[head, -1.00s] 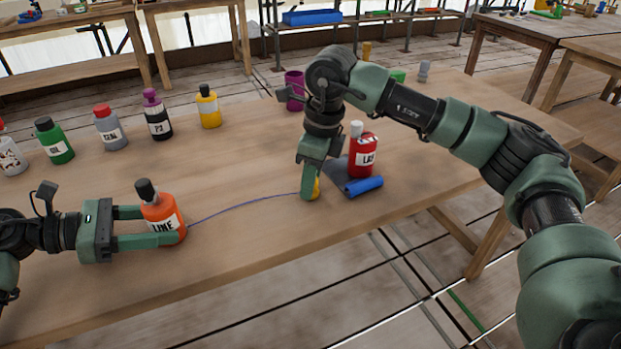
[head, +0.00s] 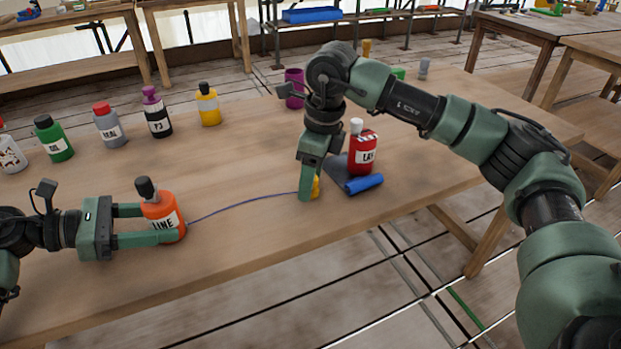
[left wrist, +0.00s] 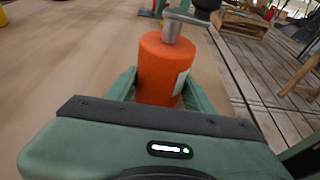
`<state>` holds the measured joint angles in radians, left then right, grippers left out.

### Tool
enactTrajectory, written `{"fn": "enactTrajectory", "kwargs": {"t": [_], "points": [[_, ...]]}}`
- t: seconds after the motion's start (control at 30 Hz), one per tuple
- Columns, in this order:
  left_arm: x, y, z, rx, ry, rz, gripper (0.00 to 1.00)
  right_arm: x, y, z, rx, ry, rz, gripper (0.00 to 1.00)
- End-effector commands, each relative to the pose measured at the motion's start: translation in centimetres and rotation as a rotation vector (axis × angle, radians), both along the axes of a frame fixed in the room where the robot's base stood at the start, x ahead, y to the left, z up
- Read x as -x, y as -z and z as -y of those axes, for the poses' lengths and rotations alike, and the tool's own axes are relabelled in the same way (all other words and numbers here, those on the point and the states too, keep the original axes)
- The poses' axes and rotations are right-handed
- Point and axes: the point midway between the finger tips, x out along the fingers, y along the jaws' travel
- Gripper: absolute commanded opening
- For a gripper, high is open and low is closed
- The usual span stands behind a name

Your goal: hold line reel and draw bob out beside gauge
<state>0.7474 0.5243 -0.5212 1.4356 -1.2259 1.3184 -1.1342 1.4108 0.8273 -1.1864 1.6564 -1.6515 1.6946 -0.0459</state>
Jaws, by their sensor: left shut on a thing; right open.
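The line reel, an orange bottle shape marked LINE with a dark top (head: 160,203), stands upright on the table. My left gripper (head: 158,226) is shut on it, a finger on each side; it fills the jaws in the left wrist view (left wrist: 163,72). A thin blue line (head: 240,204) runs from the reel across the tabletop to a small yellow piece, seemingly the bob (head: 316,186). My right gripper (head: 308,188) is open, pointing down at the yellow piece and partly hiding it. I cannot tell which thing is the gauge.
A red bottle (head: 362,155) stands by a grey cloth with a blue roll (head: 364,185), just right of my right gripper. Several labelled bottles line the table's far left, including a yellow one (head: 208,105). A purple cup (head: 294,88) stands behind. The front tabletop is clear.

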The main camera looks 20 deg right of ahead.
Motion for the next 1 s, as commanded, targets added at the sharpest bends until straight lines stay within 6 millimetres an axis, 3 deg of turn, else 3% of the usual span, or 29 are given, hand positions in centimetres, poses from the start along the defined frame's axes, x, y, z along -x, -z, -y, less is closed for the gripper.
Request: {"fn": "enactTrajectory", "kwargs": {"t": [0.5,0.7,0.97,1.0], "points": [[0.0,0.0,0.0,0.0,0.0,0.0,0.29,0.9,-9.7,1.0,-0.002,0.0,0.003,0.56],[0.0,0.0,0.0,0.0,0.0,0.0,0.29,1.1,-11.2,1.2,0.001,0.0,0.001,0.56],[0.0,0.0,0.0,0.0,0.0,0.0,0.29,1.1,-11.3,1.3,0.0,0.0,0.0,0.56],[0.0,0.0,0.0,0.0,0.0,0.0,0.6,1.1,-11.3,1.3,0.0,0.0,0.0,0.56]]}}
